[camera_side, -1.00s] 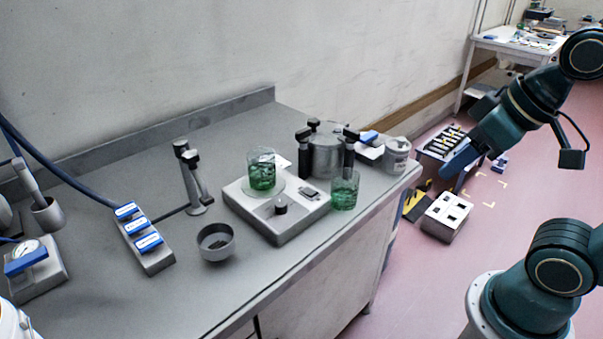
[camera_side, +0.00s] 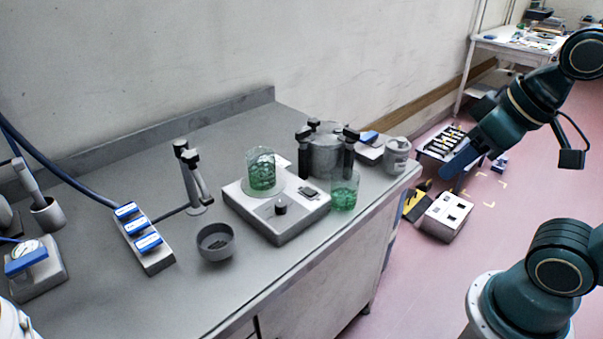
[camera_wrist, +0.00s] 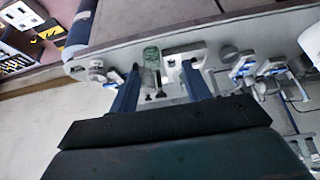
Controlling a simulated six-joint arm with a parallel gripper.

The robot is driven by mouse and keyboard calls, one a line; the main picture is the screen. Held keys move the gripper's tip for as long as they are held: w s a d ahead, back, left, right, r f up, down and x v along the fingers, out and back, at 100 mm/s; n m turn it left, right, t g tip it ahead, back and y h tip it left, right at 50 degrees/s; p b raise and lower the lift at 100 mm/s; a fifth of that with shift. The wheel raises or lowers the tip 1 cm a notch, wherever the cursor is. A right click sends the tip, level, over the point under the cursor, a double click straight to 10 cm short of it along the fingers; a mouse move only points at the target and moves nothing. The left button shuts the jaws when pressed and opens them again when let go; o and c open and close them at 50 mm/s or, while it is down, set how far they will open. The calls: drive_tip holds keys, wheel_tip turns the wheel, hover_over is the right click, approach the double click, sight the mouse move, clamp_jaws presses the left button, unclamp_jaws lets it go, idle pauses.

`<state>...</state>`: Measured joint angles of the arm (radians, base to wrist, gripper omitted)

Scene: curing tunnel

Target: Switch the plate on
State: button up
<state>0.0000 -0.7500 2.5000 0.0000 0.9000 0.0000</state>
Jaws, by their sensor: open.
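The plate (camera_side: 262,226) is a low light-grey box with a round top on the bench, a dark knob (camera_side: 281,207) on its front and a small dark switch (camera_side: 309,192) at its right. A glass beaker with green contents (camera_side: 262,172) stands on the round top. A second green beaker (camera_side: 344,190) stands at its right. My gripper (camera_side: 462,158) is open and empty, off to the right of the bench and well apart from the plate. In the wrist view the two blue fingers of my gripper (camera_wrist: 161,70) are spread, with the bench beyond them. The switch's position is too small to tell.
A metal pot with black clamps (camera_side: 328,150) stands behind the right beaker. A grey bowl (camera_side: 215,242), a stand (camera_side: 193,180) and a block with blue labels (camera_side: 143,240) are to the left. The front bench strip is clear.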

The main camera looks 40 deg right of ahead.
drive_tip(key=shift+w+r, duration=0.15)
clamp_jaws()
drive_tip(key=w+r+n+g, duration=0.35)
drive_tip(key=w+n, duration=0.55)
drive_tip(key=w, duration=0.7)
drive_tip(key=w+f+n+g, duration=0.1)
drive_tip(key=w+f+n, duration=0.3)
drive_tip(key=w, duration=0.3)
drive_tip(key=w+a+f+n+g, duration=0.1)
drive_tip(key=w+f+n+g, duration=0.1)
drive_tip(key=w+f+n, duration=0.3)
drive_tip(key=shift+w+a+f, duration=0.2)
drive_tip(key=shift+w+f, duration=0.15)
drive_tip(key=shift+w, duration=1.1)
drive_tip(key=shift+g, duration=0.25)
